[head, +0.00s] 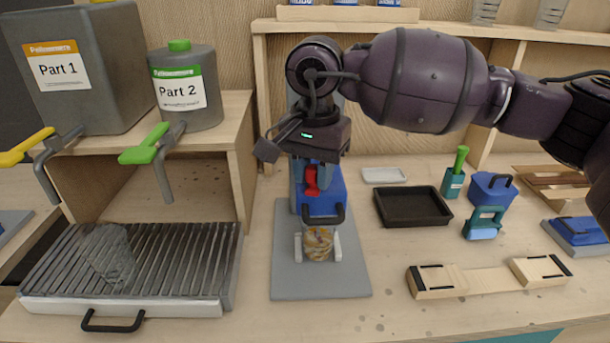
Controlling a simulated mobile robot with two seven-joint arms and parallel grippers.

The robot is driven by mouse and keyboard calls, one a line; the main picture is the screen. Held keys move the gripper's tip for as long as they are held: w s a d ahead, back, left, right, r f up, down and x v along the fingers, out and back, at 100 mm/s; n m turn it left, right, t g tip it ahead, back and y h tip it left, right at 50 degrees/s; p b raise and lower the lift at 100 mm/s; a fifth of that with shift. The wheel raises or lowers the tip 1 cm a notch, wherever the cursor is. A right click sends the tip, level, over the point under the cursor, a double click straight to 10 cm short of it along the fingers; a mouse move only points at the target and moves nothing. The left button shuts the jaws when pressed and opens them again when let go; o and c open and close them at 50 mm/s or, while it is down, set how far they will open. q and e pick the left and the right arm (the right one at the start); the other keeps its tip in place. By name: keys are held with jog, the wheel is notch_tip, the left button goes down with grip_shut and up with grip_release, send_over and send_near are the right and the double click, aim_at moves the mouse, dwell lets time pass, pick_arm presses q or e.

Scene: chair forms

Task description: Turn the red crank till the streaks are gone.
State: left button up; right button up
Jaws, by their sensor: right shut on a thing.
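A blue mixing stand (322,203) with a black front handle (324,217) stands on a grey base plate (292,283). The red crank (311,181) is on the stand's upper part. My right gripper (312,165) points down from above and is shut on the crank; its fingertips are mostly hidden. Below the stand's handle, a small clear cup (318,243) sits between white holders. Its contents show brown and whitish streaks. My left gripper is not in view.
Containers Part 1 (75,65) and Part 2 (188,100) stand on a shelf at left, with yellow and green taps. A slatted grate (190,270) holding a crumpled clear item is below. A black tray (412,207) and wooden form (490,281) lie at right.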

jog(key=shift+d+f+n+b, duration=0.3)
jog(key=shift+d+n+b, duration=0.2)
jog(key=shift+n, duration=0.4)
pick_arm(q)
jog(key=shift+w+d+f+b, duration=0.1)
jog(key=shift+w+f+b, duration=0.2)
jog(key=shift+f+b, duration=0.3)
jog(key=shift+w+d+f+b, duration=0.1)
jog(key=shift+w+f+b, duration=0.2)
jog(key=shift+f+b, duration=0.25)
pick_arm(e)
jog(key=shift+d+r+n, duration=0.1)
jog(key=shift+d+n, duration=0.3)
jog(key=shift+n, duration=0.45)
jog(key=shift+d+r+n, duration=0.1)
jog(key=shift+d+n, duration=0.25)
jog(key=shift+n, duration=0.5)
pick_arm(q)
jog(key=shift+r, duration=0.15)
pick_arm(e)
jog(key=shift+r, duration=0.1)
jog(key=o, duration=0.8)
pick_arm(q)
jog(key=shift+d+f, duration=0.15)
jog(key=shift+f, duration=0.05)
pick_arm(e)
jog(key=shift+o, duration=0.6)
jog(key=shift+r, duration=0.1)
